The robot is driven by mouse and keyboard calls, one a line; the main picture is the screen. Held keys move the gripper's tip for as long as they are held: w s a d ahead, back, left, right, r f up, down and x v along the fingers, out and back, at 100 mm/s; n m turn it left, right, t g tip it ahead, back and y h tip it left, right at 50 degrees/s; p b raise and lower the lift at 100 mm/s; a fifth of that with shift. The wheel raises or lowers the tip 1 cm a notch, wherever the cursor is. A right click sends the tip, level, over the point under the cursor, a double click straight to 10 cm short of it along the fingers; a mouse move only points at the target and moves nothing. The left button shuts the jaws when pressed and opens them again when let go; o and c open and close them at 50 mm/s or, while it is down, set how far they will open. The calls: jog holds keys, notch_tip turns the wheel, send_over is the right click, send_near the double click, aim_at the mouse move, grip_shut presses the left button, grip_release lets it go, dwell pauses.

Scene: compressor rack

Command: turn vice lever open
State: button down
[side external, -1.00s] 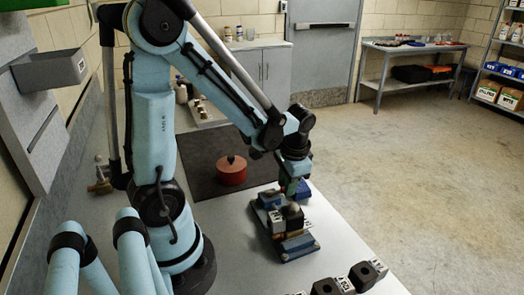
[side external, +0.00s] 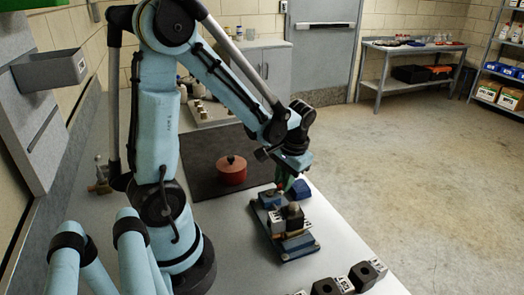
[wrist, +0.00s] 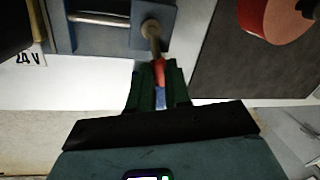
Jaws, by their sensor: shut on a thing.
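The blue vice (side external: 298,243) sits on the light tabletop, with a dark block with a white label (side external: 294,217) at its jaws. In the wrist view the end of the vice (wrist: 178,42) fills the top, with its metal rod (wrist: 98,18). The vice lever (wrist: 159,72) has a red grip and runs from a round metal pivot. My gripper (wrist: 160,85) has green fingers and is shut on the lever's red grip. In the side view my gripper (side external: 283,186) is tilted at the vice's far end, and the lever is mostly hidden.
A red lidded pot (side external: 232,172) stands on a dark mat (side external: 200,155) left of the vice. Several dark blocks with labels (side external: 362,274) lie at the table's front edge. The tabletop right of the vice (side external: 335,225) is clear.

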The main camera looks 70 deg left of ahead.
jog(key=shift+s+a+n+g, duration=0.2)
jog(key=shift+a+n, duration=0.25)
jog(key=shift+n, duration=0.7)
jog(key=shift+s+a+n+g, duration=0.2)
jog(key=shift+a+n, duration=0.2)
jog(key=shift+n, duration=0.75)
jog(key=c, duration=1.1)
grip_release()
jog(key=v, duration=1.2)
jog(key=shift+a+r, duration=0.1)
jog(key=shift+a, duration=0.15)
